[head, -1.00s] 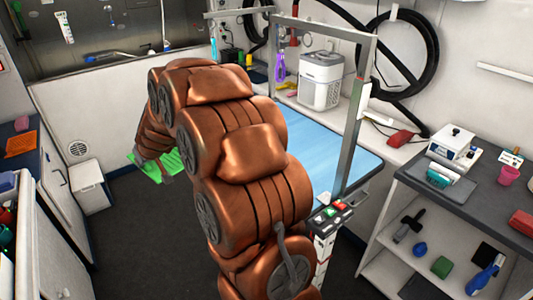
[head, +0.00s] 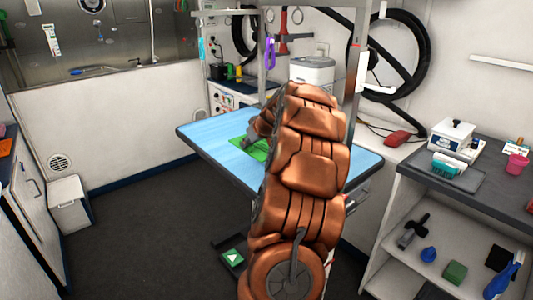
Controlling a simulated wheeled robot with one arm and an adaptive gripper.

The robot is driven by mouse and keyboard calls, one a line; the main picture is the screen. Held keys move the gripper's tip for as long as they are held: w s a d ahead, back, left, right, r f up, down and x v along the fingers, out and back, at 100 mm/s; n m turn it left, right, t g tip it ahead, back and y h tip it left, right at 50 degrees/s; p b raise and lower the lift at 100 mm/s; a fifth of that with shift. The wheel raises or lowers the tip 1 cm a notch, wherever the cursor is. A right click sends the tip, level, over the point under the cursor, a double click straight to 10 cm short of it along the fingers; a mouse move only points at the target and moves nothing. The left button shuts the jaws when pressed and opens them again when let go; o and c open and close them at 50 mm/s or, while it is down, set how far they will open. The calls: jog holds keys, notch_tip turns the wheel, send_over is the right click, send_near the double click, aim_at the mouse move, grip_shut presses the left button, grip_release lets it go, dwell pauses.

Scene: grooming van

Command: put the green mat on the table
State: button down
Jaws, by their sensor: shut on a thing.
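The table (head: 208,137) has a light blue top with a dark rim and grey posts at its far side. The green mat (head: 256,153) shows over the blue top, just left of my arm. My gripper (head: 251,138) is shut on the mat at its far right part. My own arm covers the right part of the mat and much of the gripper. I cannot tell whether the mat is lying on the top or held just above it.
A white box-shaped machine (head: 312,70) stands behind the table. A grey counter (head: 488,196) with shelves is at the right.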

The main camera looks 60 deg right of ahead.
aim_at(261, 158)
notch_tip(261, 158, down, 10)
jog(key=shift+s+d+p, duration=0.1)
jog(key=shift+p, duration=0.2)
jog(key=shift+f, duration=0.1)
dwell(0.3)
jog(key=c, duration=1.1)
grip_release()
jog(key=shift+c, duration=0.2)
jog(key=b+v, duration=0.1)
jog(key=v, duration=1.1)
